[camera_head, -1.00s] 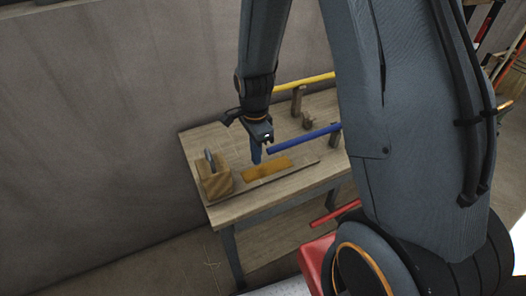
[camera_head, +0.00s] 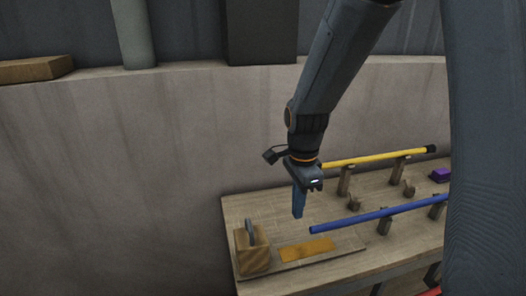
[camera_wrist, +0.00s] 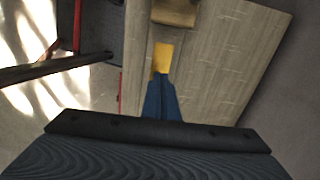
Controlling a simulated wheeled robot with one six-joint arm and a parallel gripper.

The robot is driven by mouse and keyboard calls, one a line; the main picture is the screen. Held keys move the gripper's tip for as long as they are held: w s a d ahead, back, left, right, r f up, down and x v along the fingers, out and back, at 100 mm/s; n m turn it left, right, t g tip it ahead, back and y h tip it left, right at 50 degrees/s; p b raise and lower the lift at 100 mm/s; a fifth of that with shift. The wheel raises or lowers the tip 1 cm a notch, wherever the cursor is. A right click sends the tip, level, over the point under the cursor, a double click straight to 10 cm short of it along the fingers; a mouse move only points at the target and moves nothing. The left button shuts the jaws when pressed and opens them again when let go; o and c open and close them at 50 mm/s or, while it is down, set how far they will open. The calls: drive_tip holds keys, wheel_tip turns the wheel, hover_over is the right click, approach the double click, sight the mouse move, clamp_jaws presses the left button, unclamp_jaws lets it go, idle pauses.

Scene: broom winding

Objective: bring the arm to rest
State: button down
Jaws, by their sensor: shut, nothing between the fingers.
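My gripper (camera_head: 298,203) is shut and empty, its blue fingers pointing down above the wooden workbench (camera_head: 238,208). In the wrist view the closed blue fingers (camera_wrist: 161,98) point toward an orange-yellow patch (camera_wrist: 163,57) on the bench board. In the head view that patch (camera_head: 306,249) lies below and slightly right of the fingers. My arm reaches in from the upper right, and part of it covers the right side of the head view.
A blue rod (camera_head: 375,216) and a yellow rod (camera_head: 375,158) rest on wooden supports to the right. A wooden block with a grey handle (camera_head: 252,254) stands at the bench's left. A purple block (camera_head: 441,174) sits at the back right. A wall (camera_head: 130,170) is behind.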

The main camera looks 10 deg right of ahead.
drive_tip(key=s+d+f+n+t+b, duration=0.1)
drive_tip(key=s+d+n, duration=0.3)
drive_tip(key=s+n, duration=0.5)
drive_tip(key=shift+s+d+f+n+b, duration=0.2)
drive_tip(key=shift+s+n+b, duration=0.3)
drive_tip(key=shift+n, duration=3)
